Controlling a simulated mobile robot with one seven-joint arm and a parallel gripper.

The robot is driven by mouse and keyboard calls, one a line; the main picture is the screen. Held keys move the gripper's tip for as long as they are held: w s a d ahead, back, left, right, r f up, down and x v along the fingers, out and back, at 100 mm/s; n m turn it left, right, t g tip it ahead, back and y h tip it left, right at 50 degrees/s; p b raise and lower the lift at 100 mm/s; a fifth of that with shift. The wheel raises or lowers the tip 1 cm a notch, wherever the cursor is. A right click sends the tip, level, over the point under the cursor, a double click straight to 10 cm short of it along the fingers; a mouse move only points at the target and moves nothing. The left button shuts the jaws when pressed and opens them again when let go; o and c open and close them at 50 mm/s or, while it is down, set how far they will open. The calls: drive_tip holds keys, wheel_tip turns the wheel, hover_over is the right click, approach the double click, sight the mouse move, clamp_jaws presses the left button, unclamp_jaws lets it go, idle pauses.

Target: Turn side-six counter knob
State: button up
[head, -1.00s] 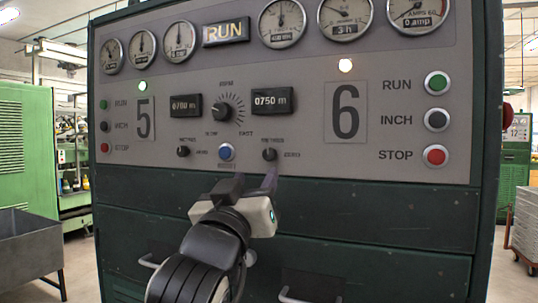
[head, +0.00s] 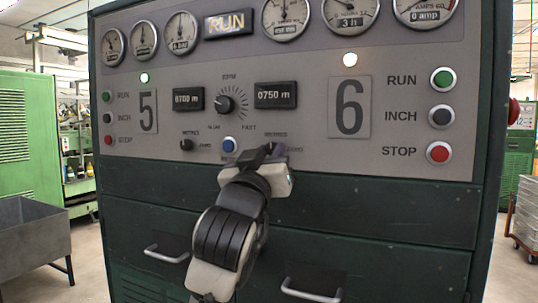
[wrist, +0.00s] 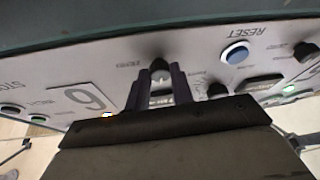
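The side-six counter knob (wrist: 160,66) is a small dark round knob on the grey panel, below the side-six counter display (head: 275,95). In the wrist view, which shows the panel upside down, my gripper (wrist: 160,72) is open. Its two dark fingers point at the panel, one on each side of the knob, with a gap between them. I cannot tell whether either finger touches the knob.
The blue reset button (head: 229,145) is close to the left of my gripper. The large speed knob (head: 224,104) is above it, and the side-five counter knob (head: 186,144) is further left. The side-six stop button (head: 439,152) is well to the right.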

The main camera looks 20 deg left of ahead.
clamp_jaws()
drive_tip(key=shift+f+m, duration=0.1)
drive_tip(key=shift+m, duration=0.4)
drive_tip(key=m+h, duration=0.1)
drive_tip(key=m, duration=0.1)
drive_tip(key=m+h+b, duration=0.1)
drive_tip(key=m+h, duration=0.1)
drive_tip(key=m, duration=0.1)
drive_tip(key=shift+a+h, duration=0.2)
drive_tip(key=shift+h, duration=0.1)
drive_tip(key=m+h, duration=0.1)
drive_tip(key=m, duration=0.2)
drive_tip(key=m+g+h+b, duration=0.1)
drive_tip(key=m+h, duration=0.1)
drive_tip(key=m, duration=0.2)
drive_tip(key=shift+a, duration=0.2)
drive_tip(key=m, duration=0.2)
drive_tip(key=m+g+h, duration=0.1)
drive_tip(key=m, duration=0.1)
drive_tip(key=m+g+h, duration=0.1)
drive_tip(key=m, duration=0.1)
drive_tip(key=shift+a+r, duration=0.1)
drive_tip(key=shift+r, duration=0.2)
drive_tip(key=shift+r+m+g+h+p, duration=0.15)
drive_tip(key=shift+m+g+p, duration=0.3)
drive_tip(key=shift+m, duration=0.8)
drive_tip(key=shift+f+m+g+h+p, duration=0.1)
drive_tip(key=shift+m+g+h+p, duration=0.3)
drive_tip(key=shift+m, duration=0.85)
